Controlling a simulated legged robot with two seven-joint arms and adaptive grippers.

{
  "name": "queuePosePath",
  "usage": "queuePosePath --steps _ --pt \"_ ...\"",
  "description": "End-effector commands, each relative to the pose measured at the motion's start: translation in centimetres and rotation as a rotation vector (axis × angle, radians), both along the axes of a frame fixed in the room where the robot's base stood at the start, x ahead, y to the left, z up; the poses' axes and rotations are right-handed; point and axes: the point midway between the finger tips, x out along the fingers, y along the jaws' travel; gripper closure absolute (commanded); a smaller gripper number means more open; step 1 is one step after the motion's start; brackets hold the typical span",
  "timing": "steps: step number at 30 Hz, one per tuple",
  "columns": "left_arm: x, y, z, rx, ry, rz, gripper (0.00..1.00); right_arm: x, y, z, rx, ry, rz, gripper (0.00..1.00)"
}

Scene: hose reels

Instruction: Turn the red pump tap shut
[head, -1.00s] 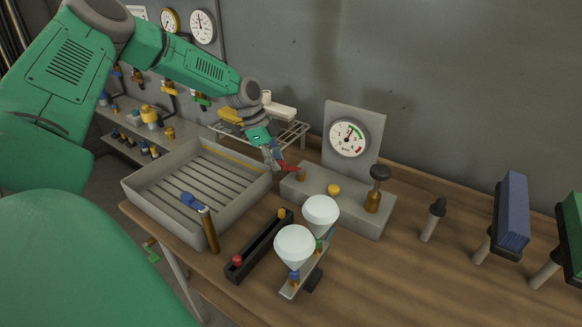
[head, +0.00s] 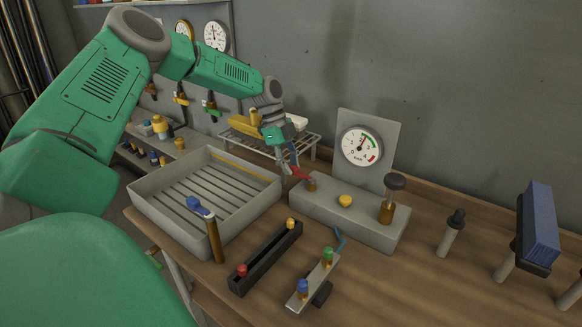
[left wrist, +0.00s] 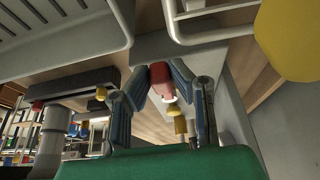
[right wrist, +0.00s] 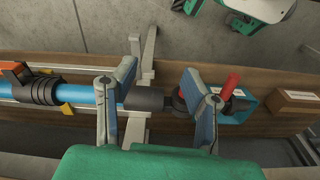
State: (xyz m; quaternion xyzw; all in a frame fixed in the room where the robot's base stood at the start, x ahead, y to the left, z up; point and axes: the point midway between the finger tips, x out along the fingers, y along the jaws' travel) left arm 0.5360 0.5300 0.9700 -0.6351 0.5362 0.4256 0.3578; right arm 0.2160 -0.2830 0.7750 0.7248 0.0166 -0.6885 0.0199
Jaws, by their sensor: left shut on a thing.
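The red pump tap (head: 301,174) is at the left end of a grey pump block (head: 345,215) with an upright gauge (head: 362,146). My left gripper (head: 293,160) is at the red tap, reaching from the back left. In the left wrist view my left gripper (left wrist: 158,82) has its fingers closed in on both sides of the red tap handle (left wrist: 161,75). The exact contact is partly hidden. In the right wrist view my right gripper (right wrist: 160,68) is open, with a dark fitting (right wrist: 150,100) of a blue pipe showing between its fingers.
A grey slatted tray (head: 205,195) and a blue-headed handle (head: 208,222) stand left of the block. A black rail (head: 266,258) and small green and blue taps (head: 315,280) are in front. A wire rack (head: 300,140) is behind my left gripper. The right of the bench holds upright posts.

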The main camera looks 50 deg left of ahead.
Motion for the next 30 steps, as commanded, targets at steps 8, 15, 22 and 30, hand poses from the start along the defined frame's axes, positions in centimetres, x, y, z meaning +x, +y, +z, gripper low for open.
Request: queuePosePath --steps 8,15,22,30 --pt "-0.1 0.2 -0.2 0.005 0.000 0.001 0.62 0.0 0.0 0.0 0.000 0.000 0.000 0.60" --pt "-0.1 0.0 0.1 0.003 -0.002 0.002 0.62 0.0 0.0 0.0 0.000 -0.001 0.000 0.60" --pt "0.0 0.9 2.6 0.004 -0.007 0.003 0.62 -0.2 -0.2 0.0 0.003 -0.002 -0.001 0.60" --pt "-0.3 3.5 7.7 0.003 -0.005 0.003 0.62 -0.2 -0.1 0.0 0.001 -0.003 0.000 0.60"
